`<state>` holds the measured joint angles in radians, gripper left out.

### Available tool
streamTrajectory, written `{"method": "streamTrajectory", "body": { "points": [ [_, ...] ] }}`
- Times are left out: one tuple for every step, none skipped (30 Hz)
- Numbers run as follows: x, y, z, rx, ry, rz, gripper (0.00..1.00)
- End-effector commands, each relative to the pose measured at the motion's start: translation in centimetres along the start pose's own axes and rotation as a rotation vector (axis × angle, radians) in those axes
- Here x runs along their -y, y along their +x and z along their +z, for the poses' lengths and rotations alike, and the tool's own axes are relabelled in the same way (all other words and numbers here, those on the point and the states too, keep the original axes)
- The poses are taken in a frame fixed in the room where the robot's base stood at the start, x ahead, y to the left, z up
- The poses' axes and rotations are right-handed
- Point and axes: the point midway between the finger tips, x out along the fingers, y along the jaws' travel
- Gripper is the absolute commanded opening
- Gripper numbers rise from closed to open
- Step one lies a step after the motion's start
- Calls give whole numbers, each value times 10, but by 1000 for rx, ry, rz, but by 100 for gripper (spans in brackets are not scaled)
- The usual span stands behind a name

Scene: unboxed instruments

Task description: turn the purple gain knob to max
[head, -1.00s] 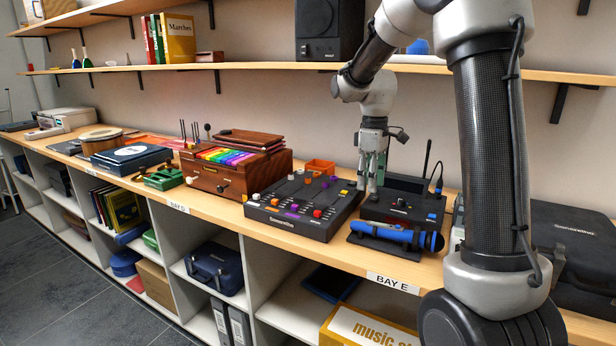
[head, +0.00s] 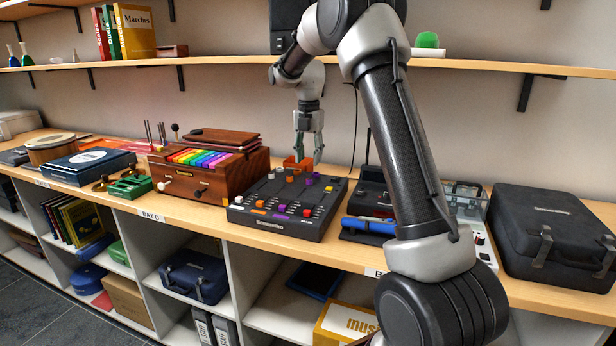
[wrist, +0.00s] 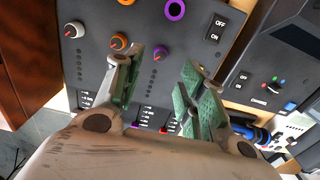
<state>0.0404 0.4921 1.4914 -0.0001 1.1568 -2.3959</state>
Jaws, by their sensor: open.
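The purple knob (wrist: 160,53) stands on the dark mixer panel (head: 268,222). In the wrist view it is in a row with an orange knob (wrist: 118,41) and a white knob (wrist: 74,29), and has a small red-tipped pointer. It also shows small in the head view (head: 309,182). My gripper (head: 309,159) points down above the mixer's far part, open and empty. In the wrist view its green-padded fingertips (wrist: 162,60) lie either side of the purple knob. The gap in height between them and the knob is hard to judge.
A purple ring (wrist: 175,9) and an ON/OFF switch (wrist: 216,27) are near the knob. A wooden box with coloured bars (head: 206,184) is left; a blue cylinder (head: 368,225) and black case (head: 553,235) are right.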

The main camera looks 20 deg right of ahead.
Motion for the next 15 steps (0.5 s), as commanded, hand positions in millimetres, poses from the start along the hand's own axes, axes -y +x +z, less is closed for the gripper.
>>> {"method": "streamTrajectory", "body": {
  "points": [
    [1,8,-1,-3,-1,-3,40],
    [1,12,-1,-4,-1,-4,40],
    [1,19,-1,-3,0,-3,40],
    [1,24,-1,-4,0,-4,40],
    [1,30,-1,-4,0,-4,40],
    [1,36,-1,-3,1,-3,40],
    [1,41,-1,-3,1,-3,40],
    [1,46,-1,-3,1,-3,40],
    [1,53,-1,-4,1,-4,40],
    [1,56,-1,-3,2,-3,40],
    [0,60,-1,-2,2,-2,40],
    [0,64,0,-2,2,-2,40],
    [0,66,-1,-2,2,-2,40],
    [0,68,0,-2,2,-1,40],
    [0,70,0,-1,2,-1,40]
  ]
}}
